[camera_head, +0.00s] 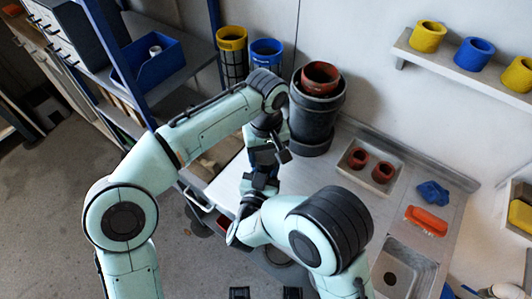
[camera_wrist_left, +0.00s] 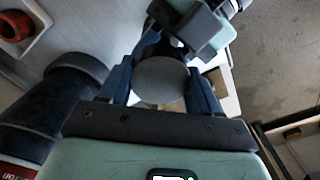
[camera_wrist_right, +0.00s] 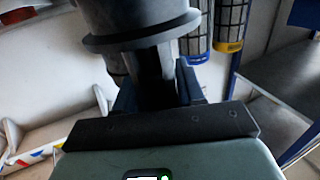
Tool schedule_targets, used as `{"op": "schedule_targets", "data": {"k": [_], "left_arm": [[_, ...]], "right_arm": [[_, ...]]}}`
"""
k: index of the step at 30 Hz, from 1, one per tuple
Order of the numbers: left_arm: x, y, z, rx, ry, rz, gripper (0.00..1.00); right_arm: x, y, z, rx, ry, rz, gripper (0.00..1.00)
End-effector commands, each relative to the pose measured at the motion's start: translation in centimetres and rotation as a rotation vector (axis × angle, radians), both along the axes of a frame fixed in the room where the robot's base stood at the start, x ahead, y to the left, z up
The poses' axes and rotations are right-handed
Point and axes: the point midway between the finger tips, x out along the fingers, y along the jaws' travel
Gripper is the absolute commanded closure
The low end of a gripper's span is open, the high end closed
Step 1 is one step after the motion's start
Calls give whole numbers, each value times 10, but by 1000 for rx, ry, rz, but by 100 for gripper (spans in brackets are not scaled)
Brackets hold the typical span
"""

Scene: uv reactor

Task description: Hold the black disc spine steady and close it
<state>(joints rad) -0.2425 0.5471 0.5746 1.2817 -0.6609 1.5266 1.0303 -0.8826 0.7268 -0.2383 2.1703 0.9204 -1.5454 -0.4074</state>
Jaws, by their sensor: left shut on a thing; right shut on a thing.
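The black disc spine is mostly hidden by my grippers in the head view. In the left wrist view its round grey end (camera_wrist_left: 160,80) sits between the blue fingers of my left gripper (camera_wrist_left: 160,88), which is shut on it. My right gripper (camera_wrist_left: 207,28) shows just beyond, close to the left one. In the right wrist view a dark narrow piece (camera_wrist_right: 153,78) stands between the fingers of my right gripper (camera_wrist_right: 158,88), shut on it. In the head view my left gripper (camera_head: 268,152) is above my right gripper (camera_head: 258,190), and the two nearly meet.
A black reactor vessel (camera_head: 318,115) with a red-brown ring (camera_head: 320,75) stands close behind my grippers. Yellow-rimmed (camera_head: 231,45) and blue-rimmed (camera_head: 266,52) baskets hang at the wall. A tray (camera_head: 370,165) with two red rings and a sink (camera_head: 405,270) lie to the right.

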Motion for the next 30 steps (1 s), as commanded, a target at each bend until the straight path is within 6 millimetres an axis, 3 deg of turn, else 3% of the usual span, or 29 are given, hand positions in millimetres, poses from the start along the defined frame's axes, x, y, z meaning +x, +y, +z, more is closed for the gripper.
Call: {"op": "schedule_targets", "data": {"k": [9, 13, 18, 27, 28, 30], "left_arm": [[0, 0, 0, 0, 0, -711, 74], [0, 0, 0, 0, 0, -936, 74], [0, 0, 0, 0, 0, -1075, 74], [0, 0, 0, 0, -1, -1086, 74], [0, 0, 0, 0, -1, -1086, 28], [0, 0, 0, 0, -1, -1086, 12]], "right_arm": [[0, 0, 0, 0, 0, 0, 100], [0, 0, 0, 0, 0, 0, 100], [0, 0, 0, 0, 0, 0, 100], [0, 0, 0, 0, 0, 0, 100], [0, 0, 0, 0, 0, 0, 100], [0, 0, 0, 0, 0, 0, 100]]}}
